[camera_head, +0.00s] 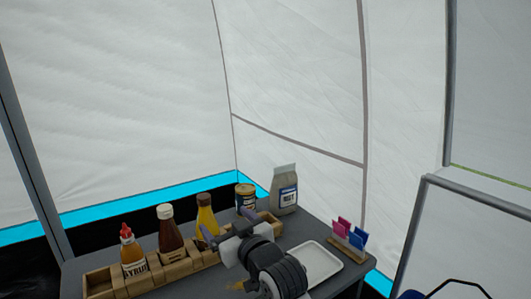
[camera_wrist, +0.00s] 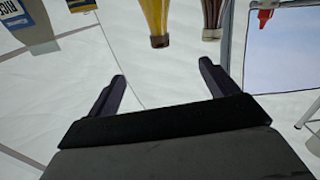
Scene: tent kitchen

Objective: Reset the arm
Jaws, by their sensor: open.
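My gripper (camera_head: 229,225) is in the lower middle of the head view, above the grey table (camera_head: 318,222). Its two dark purple fingers are spread apart, with nothing between them. In the wrist view the open gripper (camera_wrist: 162,72) has white tent wall behind its fingers. The wrist view looks upside down, with bottles hanging from its top edge. My arm covers part of the table and the right part of the wooden rack (camera_head: 178,271). I cannot tell the exact height of the gripper above the rack.
The rack holds a syrup bottle (camera_head: 132,257), a brown bottle (camera_head: 170,232), a yellow bottle (camera_head: 206,216). A can (camera_head: 245,197) and a bag (camera_head: 284,191) stand behind. A white tray (camera_head: 316,261) and a holder with coloured cards (camera_head: 349,238) are right. Tent walls surround the table.

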